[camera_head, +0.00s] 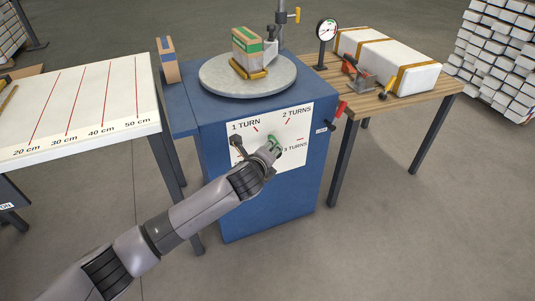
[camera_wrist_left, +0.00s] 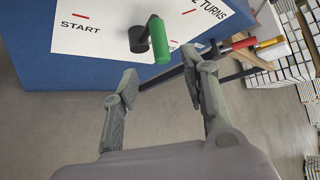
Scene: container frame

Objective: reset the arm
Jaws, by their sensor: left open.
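My left arm reaches up from the lower left in the head view. Its gripper (camera_head: 268,152) is in front of the white dial panel (camera_head: 290,117) on the blue cabinet (camera_head: 270,205). In the left wrist view the gripper (camera_wrist_left: 160,66) is open, with nothing between its fingers. A crank with a green handle (camera_wrist_left: 159,40) and a dark hub (camera_wrist_left: 139,39) stands out from the panel, beyond the fingertips and apart from them. The word START (camera_wrist_left: 80,28) shows to its left. In the head view my gripper partly covers the crank. My right gripper is not in view.
A round grey turntable (camera_head: 225,85) on the cabinet carries a box (camera_head: 246,47). A white table with distance marks (camera_head: 90,100) stands left. A wooden bench (camera_head: 425,92) with a long white package (camera_head: 412,78) stands right. A red handle (camera_head: 341,108) sticks out at the cabinet's right edge.

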